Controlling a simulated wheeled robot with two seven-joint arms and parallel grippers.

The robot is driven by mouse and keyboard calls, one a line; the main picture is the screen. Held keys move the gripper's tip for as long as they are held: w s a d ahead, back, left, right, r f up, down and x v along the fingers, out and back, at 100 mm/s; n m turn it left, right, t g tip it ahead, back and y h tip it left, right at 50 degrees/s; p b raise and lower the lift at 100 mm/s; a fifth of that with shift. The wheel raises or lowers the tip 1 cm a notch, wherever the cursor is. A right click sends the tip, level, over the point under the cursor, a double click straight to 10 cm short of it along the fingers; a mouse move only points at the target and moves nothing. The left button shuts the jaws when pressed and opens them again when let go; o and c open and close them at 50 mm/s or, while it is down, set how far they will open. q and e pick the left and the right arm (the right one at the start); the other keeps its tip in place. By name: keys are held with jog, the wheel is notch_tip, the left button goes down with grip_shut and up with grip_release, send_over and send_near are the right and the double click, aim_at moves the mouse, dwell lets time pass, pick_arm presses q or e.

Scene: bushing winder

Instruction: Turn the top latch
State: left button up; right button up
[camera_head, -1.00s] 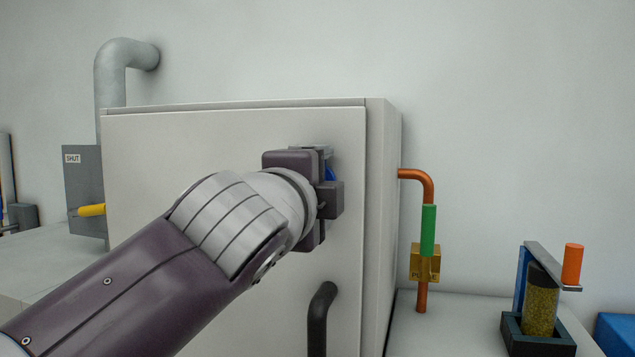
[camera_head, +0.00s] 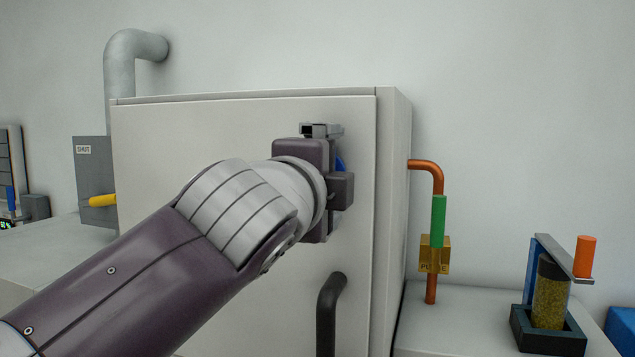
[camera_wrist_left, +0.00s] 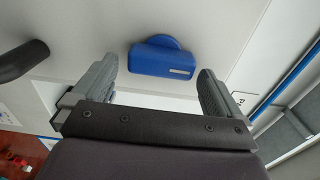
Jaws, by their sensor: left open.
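The blue top latch (camera_wrist_left: 163,60) sits on the cabinet door, a short bar on a round base. In the wrist view it lies between my left gripper's fingers (camera_wrist_left: 158,76), with a gap on each side. In the head view my left gripper (camera_head: 335,172) is at the upper right of the door, fingers spread one above the other. It hides most of the latch; only a blue edge (camera_head: 341,163) shows. The gripper is open and empty. My right gripper is not in view.
A black door handle (camera_head: 328,315) stands out below the gripper; it also shows in the wrist view (camera_wrist_left: 22,60). Right of the cabinet (camera_head: 180,125) are a copper pipe with a green sleeve (camera_head: 438,222) and a jar stand (camera_head: 548,325). A yellow lever (camera_head: 101,201) is at left.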

pick_arm(q)
jog(key=b+v, duration=0.5)
jog(key=v, duration=0.7)
jog(key=shift+s, duration=0.15)
